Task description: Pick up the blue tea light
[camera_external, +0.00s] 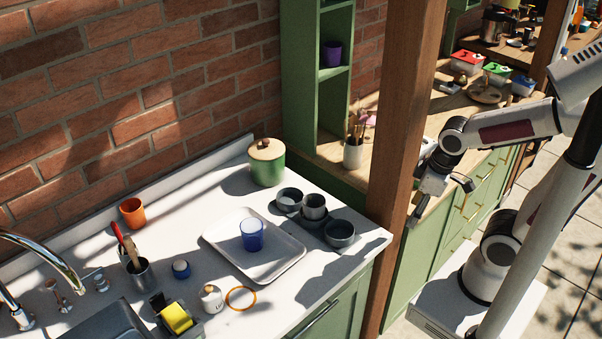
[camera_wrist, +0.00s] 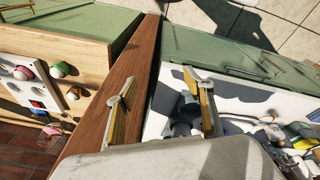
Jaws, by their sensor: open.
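A small round blue object that looks like the blue tea light (camera_external: 181,269) sits on the white counter in the external view. It is between the steel utensil cup (camera_external: 140,275) and the white tray (camera_external: 290,262). My gripper (camera_external: 440,202) is open and empty, raised to the right of the wooden post, far from the tea light. Its two spread fingers also show in the wrist view (camera_wrist: 157,88). I cannot make out the tea light in the wrist view.
The wooden post (camera_external: 402,130) stands between my gripper and the white counter; it also shows in the wrist view (camera_wrist: 132,70). A blue cup (camera_external: 252,238) stands on the tray.

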